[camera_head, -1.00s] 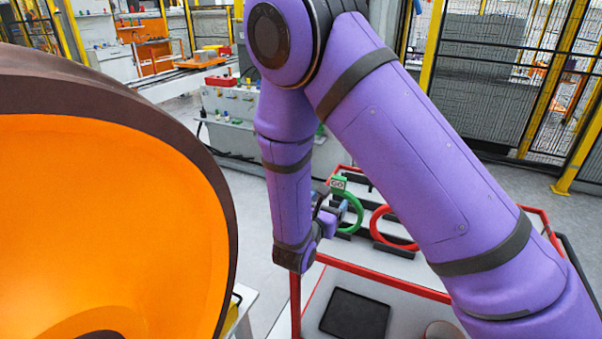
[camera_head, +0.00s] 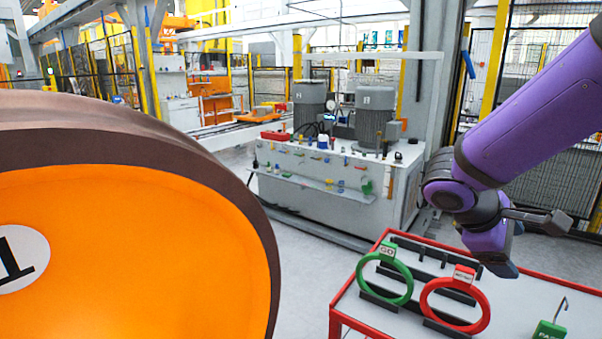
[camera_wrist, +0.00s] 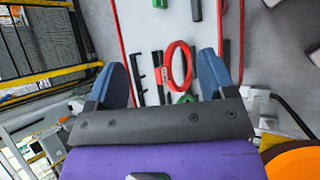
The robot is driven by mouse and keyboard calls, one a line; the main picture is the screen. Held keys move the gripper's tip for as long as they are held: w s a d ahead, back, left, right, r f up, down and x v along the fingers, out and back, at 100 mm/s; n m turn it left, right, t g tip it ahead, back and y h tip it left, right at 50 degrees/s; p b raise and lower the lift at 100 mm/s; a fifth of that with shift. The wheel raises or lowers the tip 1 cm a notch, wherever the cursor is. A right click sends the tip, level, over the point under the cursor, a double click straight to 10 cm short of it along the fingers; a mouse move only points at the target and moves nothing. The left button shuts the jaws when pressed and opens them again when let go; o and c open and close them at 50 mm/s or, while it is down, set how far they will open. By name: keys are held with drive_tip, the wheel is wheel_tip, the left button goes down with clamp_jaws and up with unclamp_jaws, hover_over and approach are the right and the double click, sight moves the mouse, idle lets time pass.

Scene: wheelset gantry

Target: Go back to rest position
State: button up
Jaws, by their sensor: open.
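My gripper (camera_wrist: 164,66) is open and empty, its two blue fingers spread wide in the wrist view. In the head view my arm comes in from the right edge and its end hangs above the red-edged table (camera_head: 345,309). In the wrist view the table lies beyond the fingers. A green ring (camera_head: 362,276) with a "GO" tag and a red ring (camera_head: 487,312) with a red-and-white tag stand on black holders on the table. The red ring (camera_wrist: 168,66) shows between the fingers in the wrist view, apart from them.
A large orange wheel (camera_head: 150,235) with a dark rim fills the left foreground. A grey bench (camera_head: 320,190) with two motors stands behind the table. A green hooked block (camera_head: 549,331) is at the table's right. Grey floor is clear between wheel and table.

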drive_tip(key=s+a+r+m+t+y, duration=0.4)
drive_tip(key=s+r+m+y, duration=0.5)
drive_tip(key=s, duration=0.3)
drive_tip(key=shift+s+r+t, duration=0.15)
drive_tip(key=shift+r+t, duration=0.05)
drive_tip(key=shift+t, duration=0.3)
